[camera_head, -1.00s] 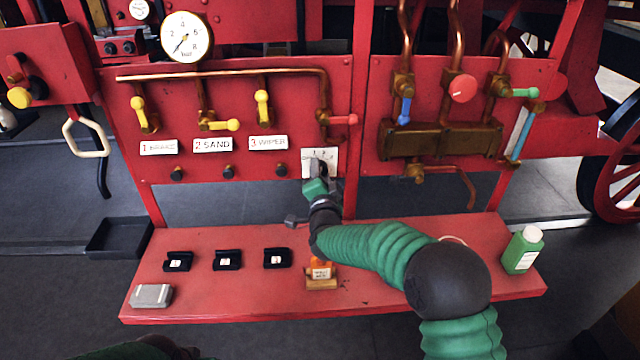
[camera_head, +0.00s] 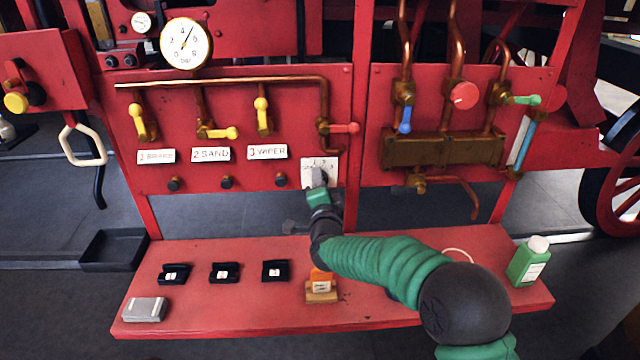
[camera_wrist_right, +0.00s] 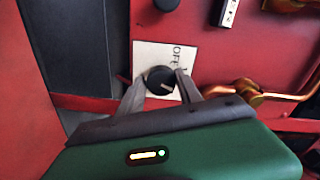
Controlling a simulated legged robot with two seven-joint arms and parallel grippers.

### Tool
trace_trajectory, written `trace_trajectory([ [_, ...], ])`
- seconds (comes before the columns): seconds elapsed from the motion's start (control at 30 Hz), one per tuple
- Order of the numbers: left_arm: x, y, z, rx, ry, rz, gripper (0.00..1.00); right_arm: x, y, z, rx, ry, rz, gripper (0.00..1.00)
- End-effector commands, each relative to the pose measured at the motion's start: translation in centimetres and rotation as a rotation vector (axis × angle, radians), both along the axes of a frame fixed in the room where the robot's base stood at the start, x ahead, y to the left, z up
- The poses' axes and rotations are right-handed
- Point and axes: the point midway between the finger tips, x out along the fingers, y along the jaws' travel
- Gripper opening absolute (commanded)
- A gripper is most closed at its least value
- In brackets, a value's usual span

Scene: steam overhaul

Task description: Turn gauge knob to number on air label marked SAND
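The SAND label (camera_head: 211,155) is white and reads "2 SAND", between the "1 BRAKE" label and the "3 WIPER" label (camera_head: 267,152). The gauge knob (camera_wrist_right: 158,79) is black and round on a white plate (camera_wrist_right: 147,55); "OFF" shows on the plate, other marks are partly hidden. A pale mark on the knob points to the lower right in the right wrist view. My right gripper (camera_head: 319,176) is at the plate; in the wrist view its fingers (camera_wrist_right: 161,83) sit on both sides of the knob and appear to touch it. My left gripper is out of view.
A round pressure gauge (camera_head: 186,44) hangs above the labels, its needle pointing up and right. Yellow valve handles (camera_head: 218,133) sit above the labels. The red shelf (camera_head: 215,312) below carries black holders, a grey box (camera_head: 145,310), an orange-topped block (camera_head: 321,290) and a green bottle (camera_head: 528,262).

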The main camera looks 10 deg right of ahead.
Motion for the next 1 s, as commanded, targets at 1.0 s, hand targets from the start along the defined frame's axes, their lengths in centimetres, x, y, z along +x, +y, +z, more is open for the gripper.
trace_trajectory([
  [1.0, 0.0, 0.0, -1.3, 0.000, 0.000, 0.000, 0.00, -13.6, 0.6, 0.4, -0.003, -0.001, 0.002, 0.59],
])
